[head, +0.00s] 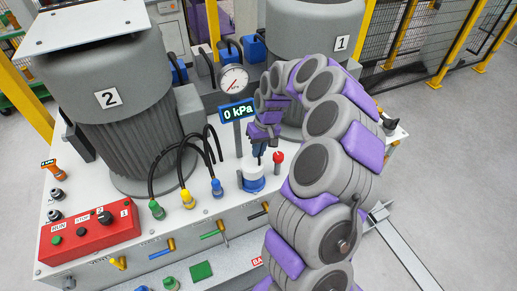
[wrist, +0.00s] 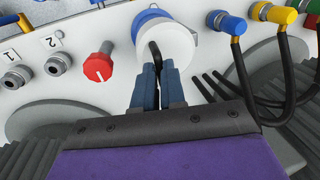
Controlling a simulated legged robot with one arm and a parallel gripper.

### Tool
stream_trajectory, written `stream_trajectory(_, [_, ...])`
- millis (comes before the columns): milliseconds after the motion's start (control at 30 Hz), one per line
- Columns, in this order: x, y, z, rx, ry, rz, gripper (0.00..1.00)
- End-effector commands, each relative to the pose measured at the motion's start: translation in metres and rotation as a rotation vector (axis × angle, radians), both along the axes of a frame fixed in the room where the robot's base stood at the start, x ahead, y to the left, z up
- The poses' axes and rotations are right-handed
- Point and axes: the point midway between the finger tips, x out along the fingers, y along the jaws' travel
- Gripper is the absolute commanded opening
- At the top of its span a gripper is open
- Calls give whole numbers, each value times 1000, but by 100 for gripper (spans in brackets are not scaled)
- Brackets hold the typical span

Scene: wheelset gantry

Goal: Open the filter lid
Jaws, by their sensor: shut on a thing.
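The filter lid (head: 251,167) is a white round cap above a blue ring (head: 255,184), standing on the white top of the unit. In the wrist view the white lid (wrist: 180,44) and its blue ring (wrist: 151,16) sit just beyond my fingers. A black curved handle (wrist: 154,50) rises from the lid. My gripper (head: 258,151) points down at the lid from above; in the wrist view its blue fingers (wrist: 157,75) are closed on the black handle. The lid looks seated on the ring, though the fingers hide part of it.
A red knob (head: 278,158) stands close right of the lid. Green, yellow and blue hose fittings (head: 186,198) with black hoses are to the left. Behind are the gauge (head: 234,78) and its 0 kPa display (head: 237,112). Motors 2 (head: 112,100) and 1 (head: 312,30) flank the space.

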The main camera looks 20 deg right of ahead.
Motion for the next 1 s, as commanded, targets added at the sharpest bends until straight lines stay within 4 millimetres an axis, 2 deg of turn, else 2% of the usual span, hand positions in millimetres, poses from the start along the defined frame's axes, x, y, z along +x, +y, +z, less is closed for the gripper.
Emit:
stream_trajectory(567, [-1, 4, 3, -36, 3, 3, 0])
stream_trajectory(1000, [-1, 29, 17, -270, 4, 5, 0])
